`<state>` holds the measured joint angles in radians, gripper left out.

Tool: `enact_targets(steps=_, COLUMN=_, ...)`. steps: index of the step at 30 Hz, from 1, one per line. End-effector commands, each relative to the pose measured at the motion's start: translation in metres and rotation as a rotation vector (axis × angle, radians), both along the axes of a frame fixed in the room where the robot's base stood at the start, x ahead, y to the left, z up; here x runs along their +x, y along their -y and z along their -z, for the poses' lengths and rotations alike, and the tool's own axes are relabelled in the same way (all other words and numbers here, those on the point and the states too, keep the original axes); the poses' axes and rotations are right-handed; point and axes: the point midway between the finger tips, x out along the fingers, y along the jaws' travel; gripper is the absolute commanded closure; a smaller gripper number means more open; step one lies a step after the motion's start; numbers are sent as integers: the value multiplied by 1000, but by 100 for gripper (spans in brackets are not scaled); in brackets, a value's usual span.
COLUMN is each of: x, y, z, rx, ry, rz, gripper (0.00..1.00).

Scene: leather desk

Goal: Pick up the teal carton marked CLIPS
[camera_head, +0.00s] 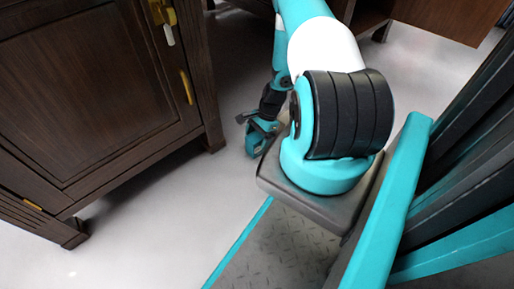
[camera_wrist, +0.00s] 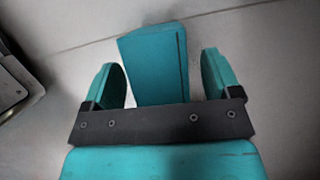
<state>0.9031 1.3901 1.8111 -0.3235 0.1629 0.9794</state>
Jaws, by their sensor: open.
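A teal carton (camera_wrist: 153,62) lies between and beyond the two fingers of my gripper (camera_wrist: 158,72) in the wrist view. It has a dark line along its right side, and no CLIPS lettering is readable. In the head view my gripper (camera_head: 259,137) hangs low over the pale floor, and I cannot make out the carton there.
A dark wooden cabinet (camera_head: 95,95) with brass fittings stands on the left in the head view. More wooden furniture (camera_head: 455,15) is at the top right. Pale floor (camera_head: 165,215) is clear between the cabinet and my base.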

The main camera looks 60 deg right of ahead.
Motion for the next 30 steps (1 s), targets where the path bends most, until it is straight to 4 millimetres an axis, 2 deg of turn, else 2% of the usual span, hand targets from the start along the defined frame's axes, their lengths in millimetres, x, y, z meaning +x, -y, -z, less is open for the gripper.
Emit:
enact_targets(steps=1, x=1, y=-4, z=13, rx=1, ry=-1, rz=-2, gripper=17)
enact_targets(steps=2, x=1, y=-5, z=15, rx=1, ry=0, rz=-1, gripper=17)
enact_targets(steps=9, x=1, y=-6, z=14, rx=1, ry=0, rz=0, gripper=17)
enact_targets(steps=10, x=1, y=-6, z=14, rx=1, ry=0, rz=0, gripper=19)
enact_targets(steps=17, x=1, y=-6, z=14, rx=1, ry=-1, rz=0, gripper=72)
enact_targets(steps=26, x=1, y=-6, z=12, rx=1, ry=-1, rz=0, gripper=73)
enact_targets(steps=30, x=2, y=-6, z=2, rx=1, ry=1, rz=-1, gripper=73)
